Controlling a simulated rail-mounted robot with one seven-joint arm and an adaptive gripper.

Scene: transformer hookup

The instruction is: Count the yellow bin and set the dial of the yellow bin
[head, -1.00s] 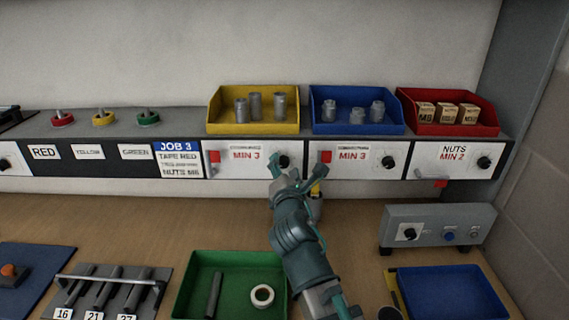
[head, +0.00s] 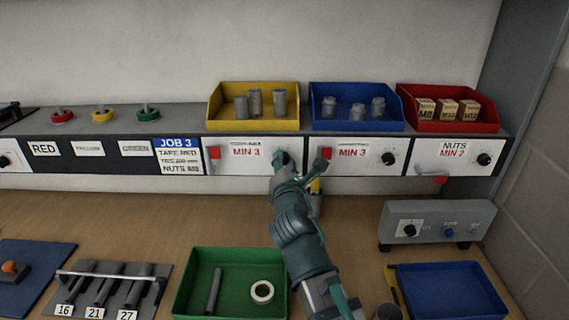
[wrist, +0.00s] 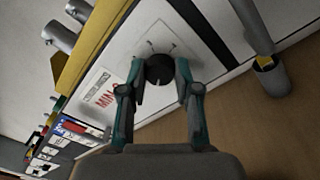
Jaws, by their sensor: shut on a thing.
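The yellow bin (head: 253,127) stands on the shelf and holds 3 grey cylindrical parts (head: 254,103). Below it is a white panel (head: 228,160) reading "MIN 3", with a red tab (head: 214,153) at its left end. The black dial (wrist: 160,70) of this panel sits between my gripper's fingertips in the wrist view. My gripper (head: 284,168) is shut on the dial and covers most of it in the head view. The dial's exact setting is hard to read.
A blue bin (head: 357,126) and a red bin (head: 450,125) stand to the right, each above its own dial. A green tray (head: 188,285) lies on the table in front.

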